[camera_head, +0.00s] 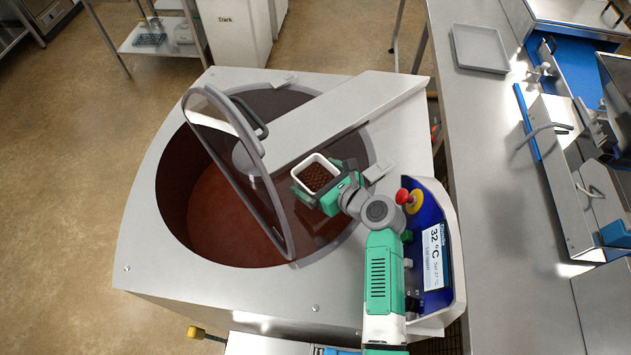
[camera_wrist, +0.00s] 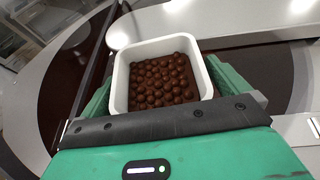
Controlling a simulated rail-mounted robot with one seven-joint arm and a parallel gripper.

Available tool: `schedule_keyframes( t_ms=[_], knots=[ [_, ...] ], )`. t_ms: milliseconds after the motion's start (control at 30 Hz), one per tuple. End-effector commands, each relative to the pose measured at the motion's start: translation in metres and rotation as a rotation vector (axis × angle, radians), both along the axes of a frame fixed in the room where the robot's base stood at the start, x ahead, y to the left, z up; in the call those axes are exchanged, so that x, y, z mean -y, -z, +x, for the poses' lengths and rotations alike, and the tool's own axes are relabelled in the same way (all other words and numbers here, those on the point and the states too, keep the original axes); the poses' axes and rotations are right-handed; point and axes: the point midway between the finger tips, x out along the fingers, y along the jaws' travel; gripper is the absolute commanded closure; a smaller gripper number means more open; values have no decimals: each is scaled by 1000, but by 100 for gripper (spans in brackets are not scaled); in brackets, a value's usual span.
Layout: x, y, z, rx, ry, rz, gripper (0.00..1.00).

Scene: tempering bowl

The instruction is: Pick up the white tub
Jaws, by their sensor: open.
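The white tub (camera_head: 300,162) is a small square container filled with brown chocolate pieces. It sits over the lid area on the right side of the tempering bowl, upright as far as I can tell. In the wrist view the tub (camera_wrist: 120,88) is centred just ahead of my gripper (camera_wrist: 158,88). One green finger shows on each side of the tub, close to its walls. My gripper (camera_head: 317,178) is open around the tub. I cannot tell whether the fingers touch it. The tub's lower part and base are hidden.
The tempering bowl (camera_head: 190,200) is open on its left, with a tilted clear cover (camera_head: 190,97) standing up. A grey metal arm (camera_head: 330,120) crosses the machine behind the tub. A control panel with a red knob (camera_head: 402,196) is to the right. A steel counter (camera_head: 490,200) lies beyond.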

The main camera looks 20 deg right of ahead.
Motion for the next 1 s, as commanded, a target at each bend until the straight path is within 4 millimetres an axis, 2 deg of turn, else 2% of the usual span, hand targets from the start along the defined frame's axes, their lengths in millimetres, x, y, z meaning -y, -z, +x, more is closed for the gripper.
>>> schedule_keyframes(
  t_ms=[100, 300, 567, 833, 1000],
  knots=[
    [-3, 4, 8, -1, -1, -1, 0],
    [-3, 4, 8, 0, 0, -1, 2],
    [-3, 4, 8, -1, 0, -1, 53],
    [-3, -3, 8, 2, -1, -1, 54],
    [-3, -42, 8, 6, -1, -4, 54]
  ],
)
